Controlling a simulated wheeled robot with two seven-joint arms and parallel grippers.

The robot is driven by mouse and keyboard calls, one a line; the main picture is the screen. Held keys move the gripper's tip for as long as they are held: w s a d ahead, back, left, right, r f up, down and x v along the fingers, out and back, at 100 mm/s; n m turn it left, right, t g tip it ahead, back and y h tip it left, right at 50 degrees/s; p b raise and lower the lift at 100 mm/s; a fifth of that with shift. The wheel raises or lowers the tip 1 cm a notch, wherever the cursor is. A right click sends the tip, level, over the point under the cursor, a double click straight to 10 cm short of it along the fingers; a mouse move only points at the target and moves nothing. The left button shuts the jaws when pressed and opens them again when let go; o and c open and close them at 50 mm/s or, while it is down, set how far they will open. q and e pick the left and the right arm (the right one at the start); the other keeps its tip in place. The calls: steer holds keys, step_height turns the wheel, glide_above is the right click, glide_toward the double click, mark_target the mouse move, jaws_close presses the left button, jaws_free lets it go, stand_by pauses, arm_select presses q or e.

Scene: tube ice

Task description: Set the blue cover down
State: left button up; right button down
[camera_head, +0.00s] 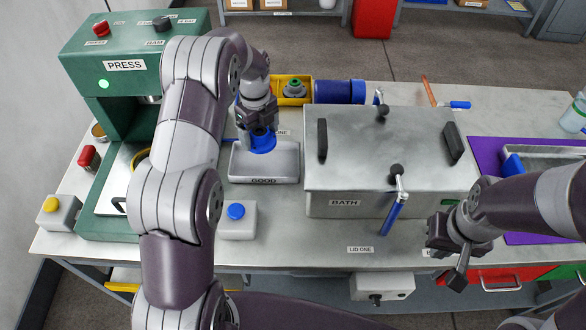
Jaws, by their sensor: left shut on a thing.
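My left gripper (260,130) points down from above and is shut on the blue cover. The gripper hides the top of the cover, and I cannot tell whether the cover touches the tray floor. My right gripper (456,258) is in front of the right end of the bath, away from the cover. Its fingers are dark and seen at an angle, so its opening is unclear.
The metal bath (343,204) with its closed lid (355,150) stands right of the tray. The green press (113,110) stands at left. A box with a blue button (237,219) sits in front of the tray. A yellow bin (293,97) and a blue cylinder (334,92) stand behind.

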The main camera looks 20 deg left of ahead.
arm_select(q)
glide_above(265, 164)
steer(key=shift+m, duration=0.3)
steer(key=f, duration=0.3)
steer(key=f+p, duration=0.1)
steer(key=f, duration=0.1)
steer(key=shift+w+d, duration=0.1)
steer(key=shift+d, duration=0.15)
steer(key=f, duration=0.4)
steer(key=shift+a+f, duration=0.25)
steer(key=shift+f, duration=0.15)
steer(key=shift+d+f, duration=0.1)
steer(key=shift+f, duration=0.3)
steer(key=o, duration=1)
arm_select(e)
steer(key=shift+w+d+r, duration=0.2)
steer(key=shift+d+r, duration=0.1)
steer(key=shift+d, duration=0.05)
